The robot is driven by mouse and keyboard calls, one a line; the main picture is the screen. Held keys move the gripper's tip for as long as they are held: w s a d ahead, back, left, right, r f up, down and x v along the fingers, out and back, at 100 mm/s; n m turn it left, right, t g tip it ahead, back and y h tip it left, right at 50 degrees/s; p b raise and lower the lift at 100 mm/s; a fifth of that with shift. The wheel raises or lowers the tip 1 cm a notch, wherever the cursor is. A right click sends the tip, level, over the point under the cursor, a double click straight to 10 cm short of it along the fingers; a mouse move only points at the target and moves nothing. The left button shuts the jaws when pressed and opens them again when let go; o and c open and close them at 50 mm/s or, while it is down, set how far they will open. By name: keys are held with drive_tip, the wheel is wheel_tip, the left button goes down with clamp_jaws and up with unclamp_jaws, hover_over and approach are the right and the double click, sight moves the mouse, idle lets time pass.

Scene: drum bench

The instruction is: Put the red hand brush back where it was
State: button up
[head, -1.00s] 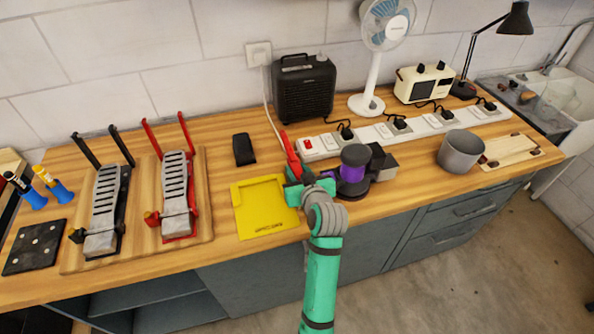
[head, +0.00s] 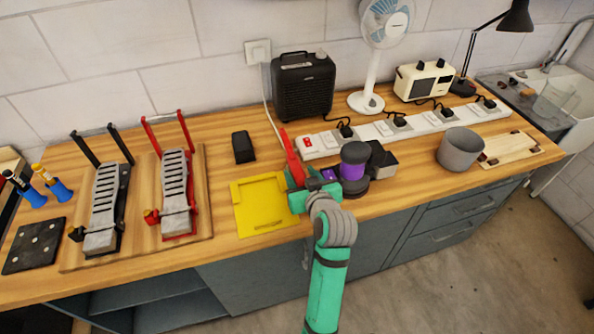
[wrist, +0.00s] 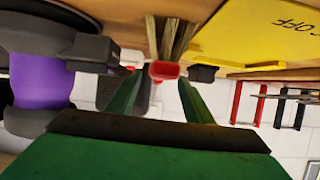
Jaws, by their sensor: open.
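The red hand brush (head: 290,155) stands out from the bench between the yellow tray and the power strip, its red part slanting up and left in the head view. In the wrist view its red end (wrist: 165,71) shows between my fingers, with pale bristles (wrist: 172,36) on the bench side. My gripper (head: 304,190) is open around the line of the brush, low over the front of the bench; its green fingers also show in the wrist view (wrist: 160,97). A visible gap lies between the fingers and the red end. The brush's lower part is hidden by my gripper in the head view.
The yellow tray (head: 262,222) is close on the left. A purple-banded dark tool (head: 354,170) stands close on the right. Behind are the white power strip (head: 370,134) and black heater (head: 303,88). A black block (head: 243,147) lies behind the tray.

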drive_tip(key=v, duration=0.7)
drive_tip(key=shift+s+r, duration=0.2)
drive_tip(key=shift+s, duration=0.05)
drive_tip(key=shift+w, duration=0.1)
